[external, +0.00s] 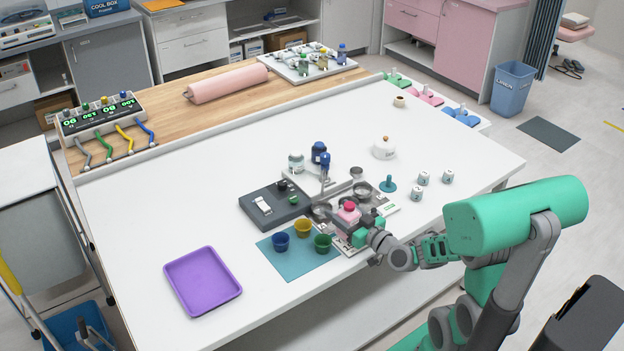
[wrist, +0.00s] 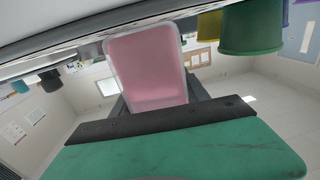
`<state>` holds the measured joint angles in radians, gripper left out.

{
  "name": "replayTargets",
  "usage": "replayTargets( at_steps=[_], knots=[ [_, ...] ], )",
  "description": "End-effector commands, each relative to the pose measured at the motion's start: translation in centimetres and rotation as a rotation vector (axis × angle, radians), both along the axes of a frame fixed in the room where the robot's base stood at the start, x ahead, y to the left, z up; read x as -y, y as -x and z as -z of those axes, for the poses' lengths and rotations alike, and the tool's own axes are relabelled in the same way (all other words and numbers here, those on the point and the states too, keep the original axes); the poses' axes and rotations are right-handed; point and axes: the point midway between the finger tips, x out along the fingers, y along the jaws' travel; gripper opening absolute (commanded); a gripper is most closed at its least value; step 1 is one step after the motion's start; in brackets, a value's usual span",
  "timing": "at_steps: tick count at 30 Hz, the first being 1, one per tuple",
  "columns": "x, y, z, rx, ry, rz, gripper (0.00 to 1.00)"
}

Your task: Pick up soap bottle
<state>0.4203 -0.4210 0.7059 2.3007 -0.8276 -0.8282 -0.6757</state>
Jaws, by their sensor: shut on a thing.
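The soap bottle (external: 348,216) is a pink bottle with a red-pink top, at the front right of the white table in the external view. My gripper (external: 357,228) reaches it from the right and is shut on it. In the wrist view the pink body of the soap bottle (wrist: 147,68) fills the middle between the dark fingers (wrist: 155,105). The bottle appears roughly upright. Whether its base touches the table is hidden by my gripper.
Blue, yellow and green cups (external: 303,228) stand on a teal mat (external: 290,262) just left of the bottle. A grey scale (external: 273,203) and metal bowls on a tray (external: 383,205) lie behind. A purple tray (external: 202,281) is at the left front. The table's front edge is close.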

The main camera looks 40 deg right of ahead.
Motion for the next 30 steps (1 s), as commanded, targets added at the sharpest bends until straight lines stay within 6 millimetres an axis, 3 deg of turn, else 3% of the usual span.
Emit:
replayTargets(
  at_steps=[4, 15, 17, 24, 30],
  knots=[
    [0.0, 0.0, 0.0, 0.000, 0.000, 0.000, 0.00],
    [0.0, 0.0, -0.5, 0.003, 0.001, 0.000, 0.00],
    [0.0, 0.0, -1.3, 0.005, 0.000, -0.001, 0.00],
    [-0.1, 0.0, -7.1, 0.008, 0.004, -0.002, 0.00],
    [-0.1, 0.0, -9.9, 0.004, 0.002, -0.002, 0.00]
  ],
)
